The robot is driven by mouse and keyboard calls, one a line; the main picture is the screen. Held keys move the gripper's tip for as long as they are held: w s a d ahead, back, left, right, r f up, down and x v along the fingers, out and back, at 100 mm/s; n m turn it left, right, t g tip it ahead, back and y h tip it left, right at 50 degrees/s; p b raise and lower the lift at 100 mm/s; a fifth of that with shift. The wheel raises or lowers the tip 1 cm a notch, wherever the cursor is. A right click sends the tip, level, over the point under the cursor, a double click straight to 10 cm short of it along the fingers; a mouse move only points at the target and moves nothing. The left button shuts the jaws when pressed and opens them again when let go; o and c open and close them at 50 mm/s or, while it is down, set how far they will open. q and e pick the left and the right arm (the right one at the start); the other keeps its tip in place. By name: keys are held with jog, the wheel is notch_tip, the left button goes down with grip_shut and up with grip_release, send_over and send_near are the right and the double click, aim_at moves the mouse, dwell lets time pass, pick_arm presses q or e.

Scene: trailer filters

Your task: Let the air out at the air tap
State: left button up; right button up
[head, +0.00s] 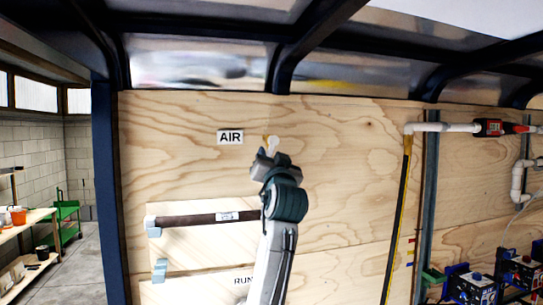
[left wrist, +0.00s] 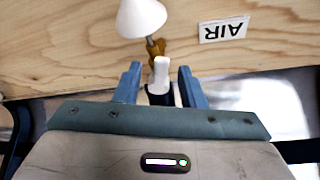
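The air tap is on the plywood wall beside the AIR label (head: 230,137). In the left wrist view, which is upside down, it has a brass body (left wrist: 154,47), a white lever (left wrist: 160,72) and a white cone (left wrist: 141,18). My left gripper (head: 266,155) is at the tap in the head view and hides most of it; a white part of the tap (head: 273,143) shows above the fingers. In the left wrist view the two blue fingers (left wrist: 159,80) are open, one on each side of the lever, with gaps visible. My right gripper is not in view.
A dark tube (head: 190,220) is clipped to the wall at lower left, above a label reading RUN (head: 243,281). A white pipe with a red fitting (head: 488,128) and a yellow-black strip (head: 398,220) are at right. The wall around the tap is otherwise flat and clear.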

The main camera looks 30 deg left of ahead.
pick_arm(q)
grip_shut()
jog(key=shift+s+a+m, duration=0.1)
jog(key=shift+a+m, duration=0.05)
jog(key=shift+m, duration=0.25)
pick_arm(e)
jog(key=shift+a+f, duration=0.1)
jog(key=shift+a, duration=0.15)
pick_arm(q)
jog(key=shift+s+a+r+m+t+h, duration=0.1)
jog(key=shift+s+m+t+h, duration=0.15)
jog(key=shift+m+h, duration=0.35)
jog(key=r+m+h, duration=0.1)
jog(key=m, duration=0.4)
jog(key=s+a+r+m+h, duration=0.1)
jog(key=m+h, duration=0.1)
jog(key=m, duration=0.2)
jog(key=r+m+g+h, duration=0.1)
jog(key=r+m+h, duration=0.1)
jog(key=m, duration=0.3)
jog(key=shift+s+a+m, duration=0.25)
jog(key=shift+s+m, duration=0.05)
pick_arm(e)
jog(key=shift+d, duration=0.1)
